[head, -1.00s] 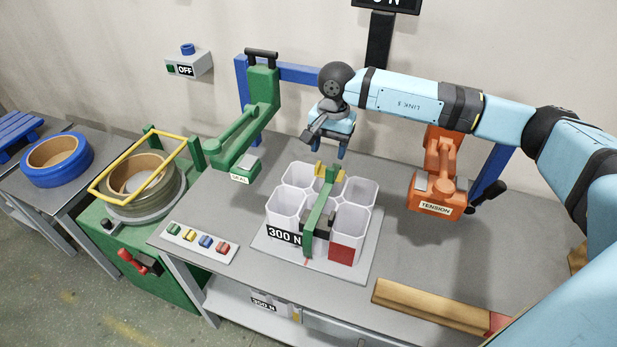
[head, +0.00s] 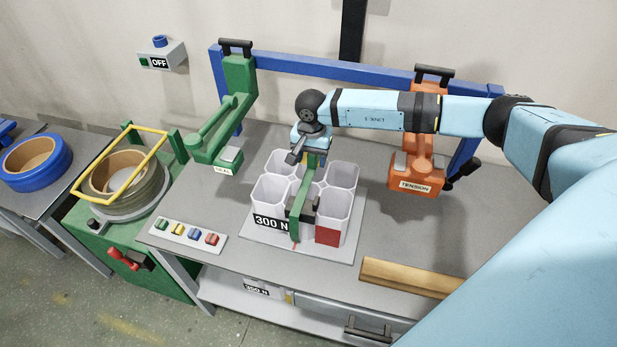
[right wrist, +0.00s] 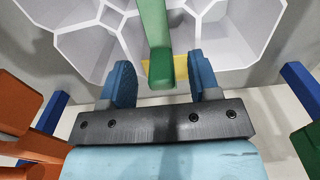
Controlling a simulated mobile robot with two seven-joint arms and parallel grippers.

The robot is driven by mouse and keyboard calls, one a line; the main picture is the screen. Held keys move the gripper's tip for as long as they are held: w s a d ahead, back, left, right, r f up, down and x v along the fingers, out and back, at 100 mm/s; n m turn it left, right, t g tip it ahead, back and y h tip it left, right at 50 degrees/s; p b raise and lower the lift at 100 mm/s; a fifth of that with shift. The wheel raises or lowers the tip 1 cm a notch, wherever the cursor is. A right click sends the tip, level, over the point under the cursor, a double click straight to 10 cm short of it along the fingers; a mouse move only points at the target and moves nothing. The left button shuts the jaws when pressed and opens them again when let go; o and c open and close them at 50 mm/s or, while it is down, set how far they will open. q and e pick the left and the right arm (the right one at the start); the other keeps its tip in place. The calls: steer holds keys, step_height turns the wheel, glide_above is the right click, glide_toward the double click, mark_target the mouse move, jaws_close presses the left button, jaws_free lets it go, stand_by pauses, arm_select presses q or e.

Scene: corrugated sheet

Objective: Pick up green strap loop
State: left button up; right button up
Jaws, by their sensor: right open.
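The green strap loop (head: 299,210) runs over the top and down the front of a cluster of white hexagonal tubes (head: 271,187), with a dark buckle at its front. In the right wrist view the green strap (right wrist: 154,40) reaches in between the fingertips, with a yellow piece (right wrist: 180,67) beside it. My right gripper (head: 316,155) is open at the back of the tube cluster, over the strap's far end. In the right wrist view its blue fingers (right wrist: 163,82) stand on either side of the strap, with visible gaps. My left gripper is not in view.
A green seal tool (head: 236,105) stands left of the tubes and an orange tension tool (head: 418,172) right. A blue frame (head: 290,66) runs behind. Colored buttons (head: 188,234) and a wooden bar (head: 405,277) lie near the front. Bare tabletop surrounds the tubes' plate.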

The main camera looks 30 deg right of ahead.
steer(key=shift+f, duration=1.25)
steer(key=c, duration=1)
steer(key=shift+r, duration=0.15)
